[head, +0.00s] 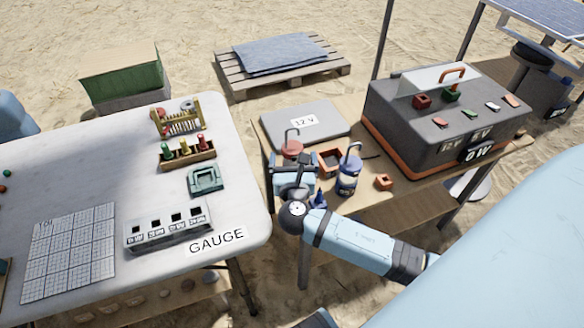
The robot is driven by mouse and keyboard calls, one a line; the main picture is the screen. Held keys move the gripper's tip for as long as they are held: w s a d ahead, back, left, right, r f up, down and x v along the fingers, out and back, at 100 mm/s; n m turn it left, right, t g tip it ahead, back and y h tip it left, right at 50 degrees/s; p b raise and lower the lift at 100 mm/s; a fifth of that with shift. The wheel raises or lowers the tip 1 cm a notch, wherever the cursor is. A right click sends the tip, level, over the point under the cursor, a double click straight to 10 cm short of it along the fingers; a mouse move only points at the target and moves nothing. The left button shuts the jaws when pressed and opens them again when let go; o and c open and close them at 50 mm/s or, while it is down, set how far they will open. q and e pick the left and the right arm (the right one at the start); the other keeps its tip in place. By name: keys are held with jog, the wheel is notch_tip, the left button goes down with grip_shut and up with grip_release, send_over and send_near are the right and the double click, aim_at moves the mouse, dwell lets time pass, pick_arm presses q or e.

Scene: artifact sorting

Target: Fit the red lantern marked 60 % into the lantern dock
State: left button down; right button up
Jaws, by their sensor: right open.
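A red lantern (291,148) with a grey hook handle stands on the wooden table. No 60 % marking can be read on it. My right gripper (292,163) is open, in front of the red lantern with its fingers toward the lantern's lower part, which they partly hide. I cannot tell whether they touch it. A blue lantern (348,176) with a hook handle stands to the right. An orange-red square frame (330,162) lies between the lanterns; I cannot tell whether it is the lantern dock. My left gripper is not in view.
A grey plate labelled 12 V (285,118) lies behind the lanterns. A large grey case (400,125) showing 0 W stands at right, with a small orange block (383,182) before it. The white GAUGE table (95,175) is at left, across a gap.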

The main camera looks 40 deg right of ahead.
jog(key=b, duration=0.2)
send_near(293, 163)
jog(key=x, duration=0.4)
jog(key=shift+w+f, duration=0.15)
jog(key=shift+f, duration=0.15)
jog(key=shift+w+d+r, duration=0.25)
jog(key=shift+w+d, duration=0.05)
jog(key=shift+w, duration=0.1)
jog(key=b+x, duration=0.1)
jog(key=x, duration=0.5)
jog(key=shift+w+d, duration=0.15)
jog(key=shift+w, duration=0.1)
jog(key=c, duration=1.1)
